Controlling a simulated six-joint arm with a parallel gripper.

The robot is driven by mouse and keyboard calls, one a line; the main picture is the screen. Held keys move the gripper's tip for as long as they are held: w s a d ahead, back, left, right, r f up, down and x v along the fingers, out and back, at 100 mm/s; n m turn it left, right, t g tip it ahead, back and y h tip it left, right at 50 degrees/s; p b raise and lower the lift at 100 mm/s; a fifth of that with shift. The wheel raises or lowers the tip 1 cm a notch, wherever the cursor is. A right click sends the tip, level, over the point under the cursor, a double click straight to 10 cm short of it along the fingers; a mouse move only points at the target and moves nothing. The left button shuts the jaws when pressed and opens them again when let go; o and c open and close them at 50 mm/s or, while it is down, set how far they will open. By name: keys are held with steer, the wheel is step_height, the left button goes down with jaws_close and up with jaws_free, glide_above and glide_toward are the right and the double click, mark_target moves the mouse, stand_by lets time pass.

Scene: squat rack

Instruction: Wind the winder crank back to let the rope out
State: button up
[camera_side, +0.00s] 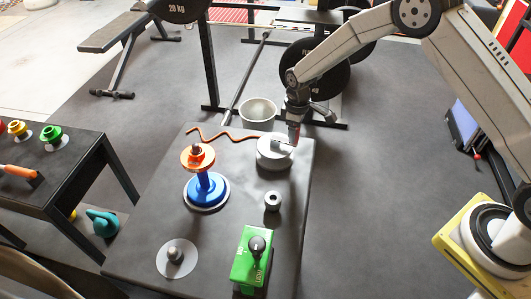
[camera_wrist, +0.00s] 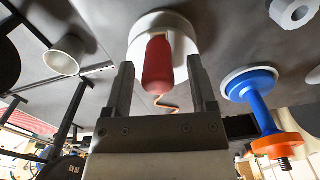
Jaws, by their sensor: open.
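The winder (camera_side: 275,154) is a pale round drum on the dark table, toward its far right. It also shows in the wrist view (camera_wrist: 138,42). Its crank has a red grip (camera_wrist: 158,66), which lies between the two fingers of my gripper (camera_wrist: 160,70) in the wrist view, with gaps on both sides. My gripper (camera_side: 294,138) is open, low at the winder's right edge in the side view. The orange-brown rope (camera_side: 220,136) runs in a wavy line leftward from the winder. In the side view, the crank is mostly hidden by the gripper.
A blue spool with an orange top (camera_side: 205,180) stands left of the winder. A bucket (camera_side: 258,111) stands behind the table.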

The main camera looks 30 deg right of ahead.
steer(key=shift+r, duration=2.3)
steer(key=shift+s+d+r, duration=0.15)
steer(key=shift+s+r, duration=0.2)
steer(key=shift+r, duration=0.05)
steer(key=s+d+r+m+t, duration=0.1)
steer(key=s+r+m, duration=0.2)
steer(key=s, duration=0.8)
steer(key=s+d+r+m+t, duration=0.1)
steer(key=s+r+m, duration=0.3)
steer(key=s, duration=0.8)
steer(key=shift+d+r+t, duration=0.3)
steer(key=shift+d+r, duration=0.45)
steer(key=shift+d, duration=0.05)
